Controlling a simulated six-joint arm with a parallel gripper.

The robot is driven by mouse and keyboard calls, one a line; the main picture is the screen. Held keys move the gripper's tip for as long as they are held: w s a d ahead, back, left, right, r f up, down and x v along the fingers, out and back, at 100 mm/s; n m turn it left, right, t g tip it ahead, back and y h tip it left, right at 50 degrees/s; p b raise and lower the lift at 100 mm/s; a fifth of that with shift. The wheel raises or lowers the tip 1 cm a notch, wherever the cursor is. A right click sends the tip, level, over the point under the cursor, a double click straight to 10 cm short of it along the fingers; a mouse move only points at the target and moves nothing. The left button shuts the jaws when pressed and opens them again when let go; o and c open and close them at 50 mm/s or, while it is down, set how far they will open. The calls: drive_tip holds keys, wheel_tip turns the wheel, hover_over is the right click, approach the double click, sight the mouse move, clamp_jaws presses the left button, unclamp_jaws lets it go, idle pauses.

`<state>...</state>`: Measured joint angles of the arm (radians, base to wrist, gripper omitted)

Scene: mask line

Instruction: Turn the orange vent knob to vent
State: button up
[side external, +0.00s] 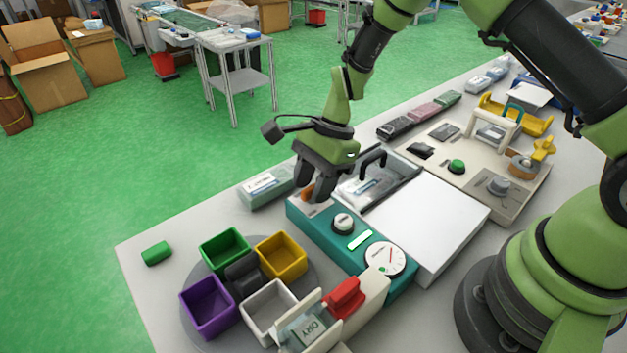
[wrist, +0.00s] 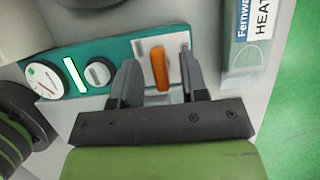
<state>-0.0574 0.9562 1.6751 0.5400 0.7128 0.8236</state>
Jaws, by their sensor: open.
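The orange vent knob (wrist: 159,68) is a long bar-shaped handle on a pale plate at the end of the teal panel (wrist: 113,55). In the wrist view it points almost straight up and down, tilted slightly. My gripper (wrist: 160,72) is open, with one dark finger on each side of the knob; I cannot tell whether either touches it. In the side external view my gripper (side external: 318,190) is low over the panel's far left end, and the orange knob (side external: 308,193) is partly hidden behind the fingers. Any label on the plate is unreadable.
The panel also has a round grey knob (side external: 343,222), a lit green display (side external: 360,241) and a white dial gauge (side external: 385,258). A black-handled lid (side external: 374,160) stands close to my gripper. Colored bins (side external: 223,250) sit in front, and a labelled packet (side external: 265,187) lies behind.

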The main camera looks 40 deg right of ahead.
clamp_jaws()
drive_tip(key=n+g, duration=0.1)
drive_tip(key=n, duration=0.3)
drive_tip(key=shift+w+n+g, duration=0.1)
drive_tip(key=shift+n+g, duration=0.3)
drive_tip(key=n, duration=0.2)
drive_tip(key=n+g+h, duration=0.1)
drive_tip(key=n, duration=0.1)
drive_tip(key=shift+n+g, duration=0.3)
drive_tip(key=n+h, duration=0.1)
drive_tip(key=n, duration=0.1)
drive_tip(key=n+g, duration=0.1)
drive_tip(key=n, duration=0.1)
drive_tip(key=shift+a+n+h, duration=0.1)
drive_tip(key=shift+n+h, duration=0.2)
drive_tip(key=shift+h, duration=0.1)
drive_tip(key=shift+n+h, duration=0.8)
drive_tip(key=shift+n, duration=1.2)
